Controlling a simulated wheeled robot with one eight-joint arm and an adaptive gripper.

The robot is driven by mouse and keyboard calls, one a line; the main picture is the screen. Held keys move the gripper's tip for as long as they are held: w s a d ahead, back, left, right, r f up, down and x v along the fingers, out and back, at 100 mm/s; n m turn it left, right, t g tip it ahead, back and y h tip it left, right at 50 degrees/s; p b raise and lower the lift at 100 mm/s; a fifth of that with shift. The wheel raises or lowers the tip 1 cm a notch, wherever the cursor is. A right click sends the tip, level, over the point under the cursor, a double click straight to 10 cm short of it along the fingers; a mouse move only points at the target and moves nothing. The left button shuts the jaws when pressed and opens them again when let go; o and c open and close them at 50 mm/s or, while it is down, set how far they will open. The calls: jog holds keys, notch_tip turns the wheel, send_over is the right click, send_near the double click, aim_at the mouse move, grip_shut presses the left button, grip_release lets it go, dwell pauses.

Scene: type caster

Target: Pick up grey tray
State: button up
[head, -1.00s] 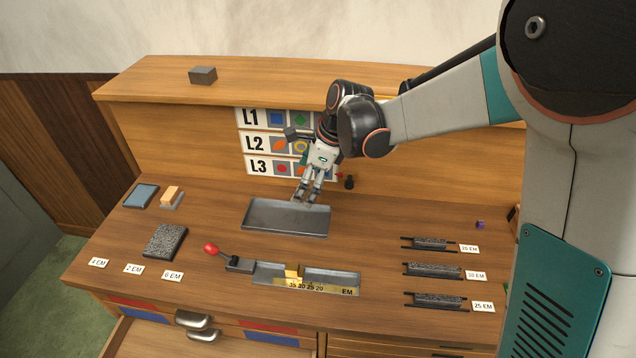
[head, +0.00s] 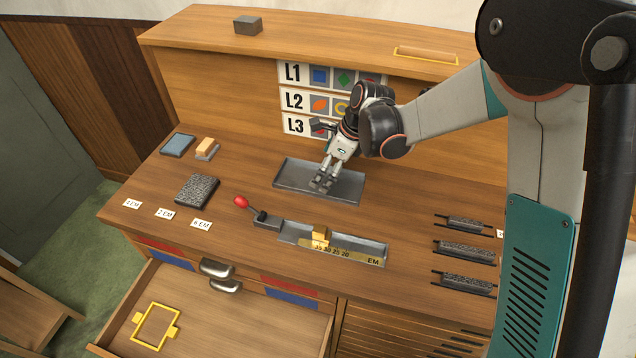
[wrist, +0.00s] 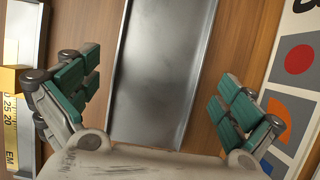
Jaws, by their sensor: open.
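The grey tray (head: 290,178) is a shallow rectangular metal tray lying flat on the wooden desk, below the sign panel. In the wrist view the tray (wrist: 160,70) runs lengthwise between my fingers, with wood showing on both sides of it. My gripper (head: 322,184) is over the tray's middle to right part, pointing down. In the wrist view my gripper (wrist: 160,100) is open and empty, its green-padded fingers spread wider than the tray. I cannot tell its exact height above the desk. My gripper and wrist hide part of the tray.
A composing stick (head: 330,243) with a red-knobbed lever (head: 241,202) lies in front of the tray. A dark textured slab (head: 197,190) is to the left. Several dark type strips (head: 465,252) are at right. A drawer (head: 235,330) stands open with a yellow frame (head: 156,327) inside.

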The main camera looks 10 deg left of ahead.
aim_at(321, 182)
jog(key=x, duration=0.3)
jog(key=shift+a+f+b, duration=0.1)
jog(key=shift+b, duration=0.25)
jog(key=c, duration=1.1)
jog(key=shift+r, duration=0.25)
